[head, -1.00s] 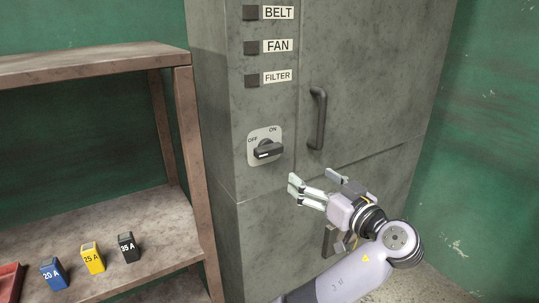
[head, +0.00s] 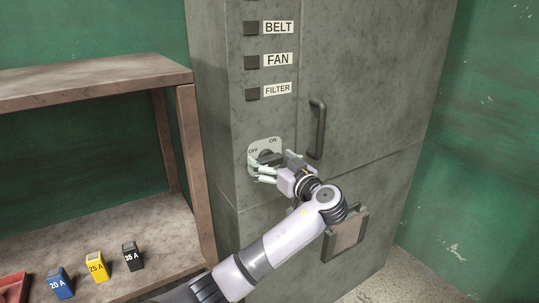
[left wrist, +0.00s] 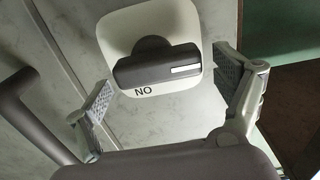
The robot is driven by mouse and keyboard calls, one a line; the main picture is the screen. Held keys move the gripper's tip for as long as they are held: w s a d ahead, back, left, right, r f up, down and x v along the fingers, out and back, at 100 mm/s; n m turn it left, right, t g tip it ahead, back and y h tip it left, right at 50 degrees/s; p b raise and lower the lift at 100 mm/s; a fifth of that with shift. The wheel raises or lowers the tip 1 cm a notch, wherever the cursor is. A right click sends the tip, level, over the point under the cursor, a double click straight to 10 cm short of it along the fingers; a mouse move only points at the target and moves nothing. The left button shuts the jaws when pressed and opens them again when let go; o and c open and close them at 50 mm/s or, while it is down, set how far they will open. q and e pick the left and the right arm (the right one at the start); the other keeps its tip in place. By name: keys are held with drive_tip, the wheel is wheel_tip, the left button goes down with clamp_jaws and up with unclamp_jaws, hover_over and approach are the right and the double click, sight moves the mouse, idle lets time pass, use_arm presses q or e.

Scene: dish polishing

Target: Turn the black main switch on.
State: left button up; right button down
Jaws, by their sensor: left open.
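The black main switch (head: 266,156) is a bar-shaped knob on a pale plate (head: 257,146) marked OFF and ON, on the grey cabinet front. In the left wrist view the knob (left wrist: 155,62) shows whole, with its white mark at the right end, away from the ON label, which appears upside down. My left gripper (head: 275,166) is at the switch and covers part of it in the head view. In the left wrist view its two fingers (left wrist: 162,88) stand open on either side of the knob, with visible gaps. My right gripper is not in view.
A dark door handle (head: 317,128) is right of the switch and close to my left gripper. Dark squares labelled BELT, FAN and FILTER (head: 277,89) sit above. A shelf (head: 150,225) at left holds blue, yellow and black fuses (head: 132,257) and a red container (head: 14,288).

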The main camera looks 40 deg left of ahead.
use_arm(q)
drive_tip(key=shift+w+a, duration=0.25)
drive_tip(key=shift+a, duration=0.3)
drive_tip(key=shift+c, duration=0.5)
drive_tip(key=c, duration=1.1)
